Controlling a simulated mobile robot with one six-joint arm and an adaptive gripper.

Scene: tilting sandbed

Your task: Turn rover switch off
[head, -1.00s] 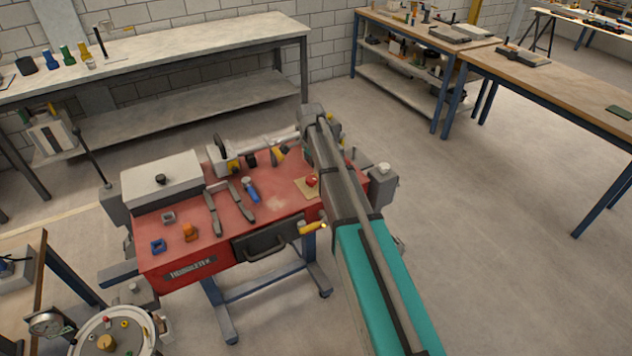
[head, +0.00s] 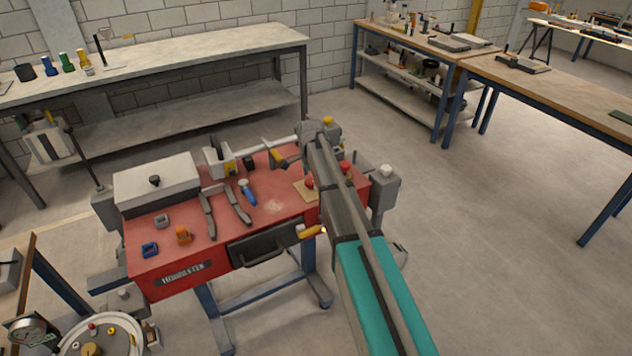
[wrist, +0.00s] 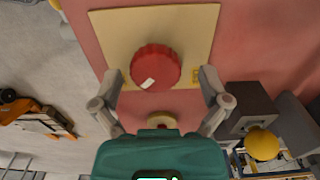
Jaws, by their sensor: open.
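A round red knob (wrist: 155,67) with a white mark near its lower edge sits on a pale yellow plate (wrist: 196,20) in the wrist view. I take it to be the rover switch. My gripper (wrist: 158,74) is open, with one finger to the left and one to the right of the knob. Whether either finger touches it I cannot tell. My gripper's fingers are hidden there.
A dark box (wrist: 248,105) and a yellow knob (wrist: 262,144) are right of my gripper in the wrist view. A blue-handled tool (head: 248,192), a white box (head: 155,185) and a drawer (head: 265,243) are left of my arm in the head view.

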